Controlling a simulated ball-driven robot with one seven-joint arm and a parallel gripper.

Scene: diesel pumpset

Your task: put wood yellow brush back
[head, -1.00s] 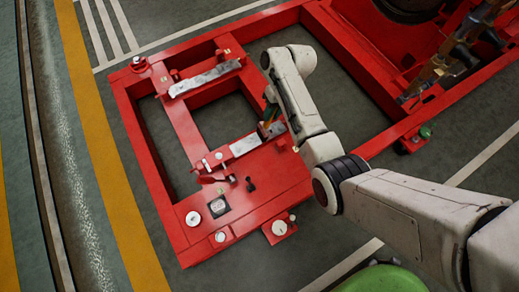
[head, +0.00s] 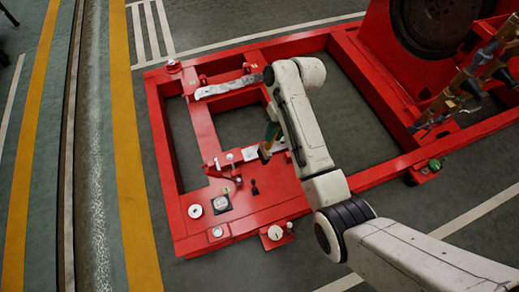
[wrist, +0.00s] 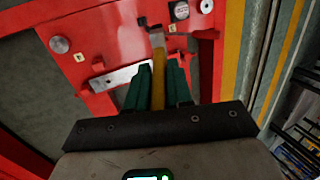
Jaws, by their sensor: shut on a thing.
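The yellow wood brush (wrist: 159,78) is held by its handle between the green fingers of my gripper (wrist: 160,68) in the wrist view. Its pale head points away from my gripper, over the red frame. In the head view, my gripper (head: 271,135) and the brush (head: 264,153) show small, beside the metal plate on the red frame. The arm hides part of the gripper there. I cannot tell whether the brush touches the frame.
The red frame (head: 262,205) carries a pale metal plate (head: 228,87), a round white disc (head: 195,211) and a small dark upright piece (head: 254,187). A dark wheel (head: 435,25) stands at upper right. Open floor lies left, beyond the yellow stripe (head: 128,170).

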